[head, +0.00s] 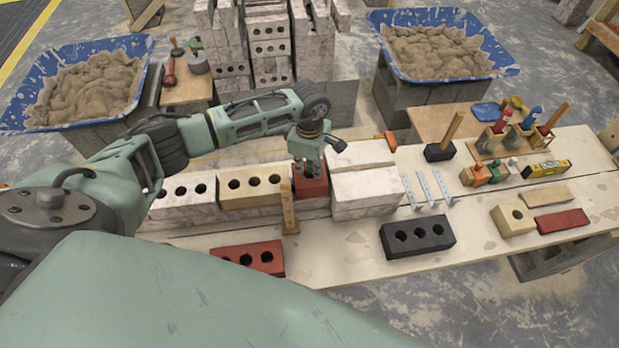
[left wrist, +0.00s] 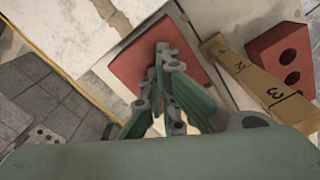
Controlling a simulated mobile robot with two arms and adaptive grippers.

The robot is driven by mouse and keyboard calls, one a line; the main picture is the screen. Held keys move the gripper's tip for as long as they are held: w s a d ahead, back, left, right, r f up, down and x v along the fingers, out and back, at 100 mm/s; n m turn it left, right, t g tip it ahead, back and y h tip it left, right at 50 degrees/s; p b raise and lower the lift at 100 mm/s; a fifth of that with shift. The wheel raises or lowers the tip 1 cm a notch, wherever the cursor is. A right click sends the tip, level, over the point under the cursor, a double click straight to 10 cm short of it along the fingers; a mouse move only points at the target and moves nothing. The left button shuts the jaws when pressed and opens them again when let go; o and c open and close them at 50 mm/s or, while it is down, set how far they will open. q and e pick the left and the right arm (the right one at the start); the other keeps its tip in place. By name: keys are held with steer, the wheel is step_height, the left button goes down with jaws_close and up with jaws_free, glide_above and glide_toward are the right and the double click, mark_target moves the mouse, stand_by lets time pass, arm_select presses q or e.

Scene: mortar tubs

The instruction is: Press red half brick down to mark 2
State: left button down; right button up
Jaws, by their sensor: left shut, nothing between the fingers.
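The red half brick (head: 318,187) sits in the gap of the brick course, between the tan three-hole brick (head: 238,188) and the stacked pale bricks (head: 364,187). It also shows in the left wrist view (left wrist: 130,66). My left gripper (head: 311,174) is shut and empty, pointing down over the half brick's top; its fingertips (left wrist: 163,48) look at or very near that face. I cannot tell whether they touch. A wooden gauge (head: 288,211) stands in front of the course, beside the half brick. Its marks, including 2 and 3, show in the left wrist view (left wrist: 262,85).
A red holed brick (head: 249,258) lies in front on the bench (head: 345,262), and a dark holed brick (head: 417,236) to the right. Metal strips (head: 424,189) and a mallet (head: 443,148) lie right of the course. Mortar tubs (head: 440,46) stand behind.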

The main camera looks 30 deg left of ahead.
arm_select(q)
steer(key=shift+s+f+b, duration=0.1)
steer(key=shift+f+b, duration=0.25)
steer(key=shift+b, duration=0.1)
stand_by(1.7)
steer(key=shift+r+p, duration=1.6)
steer(key=shift+r, duration=1.05)
steer(key=shift+f, duration=0.1)
